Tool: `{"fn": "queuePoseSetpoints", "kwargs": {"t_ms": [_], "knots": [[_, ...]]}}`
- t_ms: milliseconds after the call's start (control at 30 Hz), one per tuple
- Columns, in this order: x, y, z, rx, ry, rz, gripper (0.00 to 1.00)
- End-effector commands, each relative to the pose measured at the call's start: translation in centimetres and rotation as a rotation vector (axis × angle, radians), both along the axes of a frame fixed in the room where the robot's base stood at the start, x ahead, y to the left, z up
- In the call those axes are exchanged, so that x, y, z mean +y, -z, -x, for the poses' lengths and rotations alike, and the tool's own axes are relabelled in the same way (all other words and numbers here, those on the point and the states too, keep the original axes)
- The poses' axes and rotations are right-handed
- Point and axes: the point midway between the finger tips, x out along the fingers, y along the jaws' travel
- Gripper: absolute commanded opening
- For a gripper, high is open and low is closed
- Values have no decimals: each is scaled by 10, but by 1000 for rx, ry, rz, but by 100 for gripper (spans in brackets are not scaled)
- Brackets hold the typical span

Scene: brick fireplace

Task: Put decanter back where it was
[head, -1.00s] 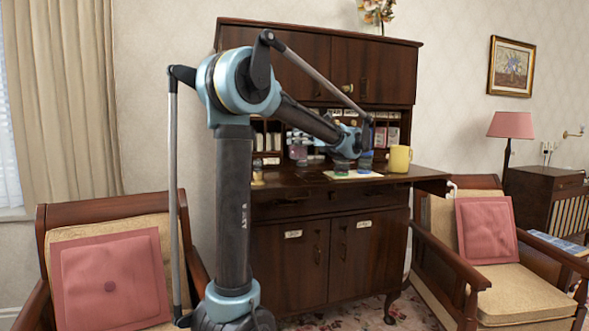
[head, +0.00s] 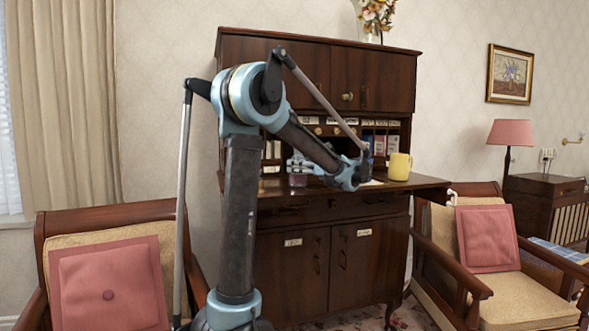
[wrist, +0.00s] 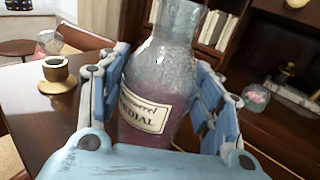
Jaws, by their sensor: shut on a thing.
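The decanter (wrist: 155,100) is clear glass with pinkish liquid and a cream label reading "CORDIAL". It stands roughly upright between the blue fingers of my gripper (wrist: 160,100), which are shut on it. In the head view the decanter shows as a small pink shape (head: 298,180) at my gripper (head: 299,167), over the left part of the desk surface (head: 425,181). I cannot tell whether its base touches the desk; the base is hidden in the wrist view.
A glass ball with pink inside (wrist: 257,97) is at the right. A yellow mug (head: 399,167) stands on the desk's right side. Armchairs flank the cabinet (head: 335,250).

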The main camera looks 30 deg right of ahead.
Motion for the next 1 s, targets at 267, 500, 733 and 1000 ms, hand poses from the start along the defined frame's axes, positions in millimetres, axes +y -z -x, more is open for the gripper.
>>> {"fn": "queuePoseSetpoints", "kwargs": {"t_ms": [267, 500, 733, 1000], "knots": [[0, 2, 0, 0, 0, 0, 79], [0, 2, 0, 0, 0, 0, 79], [-4, 0, 8, 0, 1, 0, 79], [-23, -1, 48, 0, 4, 0, 79]]}}
